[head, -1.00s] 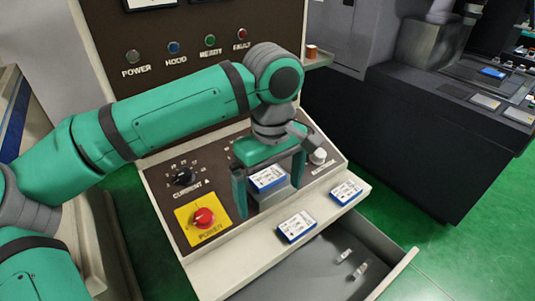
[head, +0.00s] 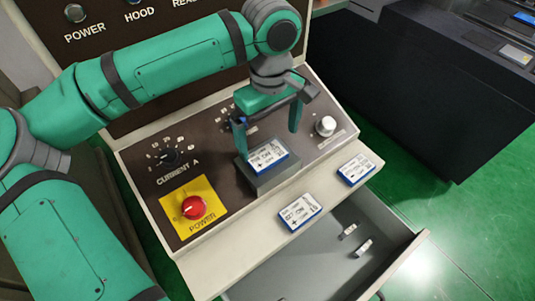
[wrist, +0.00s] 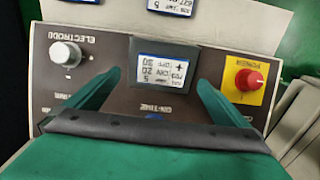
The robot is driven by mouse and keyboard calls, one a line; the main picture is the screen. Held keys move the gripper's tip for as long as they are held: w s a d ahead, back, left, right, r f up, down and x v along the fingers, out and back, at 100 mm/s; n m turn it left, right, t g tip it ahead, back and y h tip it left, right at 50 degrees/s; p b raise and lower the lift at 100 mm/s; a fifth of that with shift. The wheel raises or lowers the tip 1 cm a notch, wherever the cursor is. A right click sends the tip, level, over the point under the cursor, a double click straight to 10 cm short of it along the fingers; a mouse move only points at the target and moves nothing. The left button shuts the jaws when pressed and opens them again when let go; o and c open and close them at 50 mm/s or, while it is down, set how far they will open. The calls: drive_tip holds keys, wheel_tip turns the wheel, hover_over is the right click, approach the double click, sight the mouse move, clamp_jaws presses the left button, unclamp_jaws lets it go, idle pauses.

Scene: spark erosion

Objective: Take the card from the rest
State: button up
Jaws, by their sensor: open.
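A white card with a blue edge (head: 267,155) lies tilted on a dark grey rest (head: 277,179) on the sloping control panel. In the wrist view the card (wrist: 161,67) sits just beyond and between my fingertips, with room on both sides. My gripper (head: 268,142) is open above and behind the card, its fingers spread to the card's left and right. No finger appears to touch the card.
Two similar cards lie on the pale ledge in front, one near the middle (head: 299,211) and one at right (head: 356,169). An open grey drawer (head: 330,255) with small pale pieces is below. A red power knob (head: 194,207) and a white knob (head: 325,126) flank the rest.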

sight(267, 155)
drive_tip(key=shift+a+f, duration=0.15)
drive_tip(key=shift+f, duration=1.3)
drive_tip(key=shift+a+f, duration=0.15)
drive_tip(key=shift+f, duration=1.3)
drive_tip(key=c, duration=1.2)
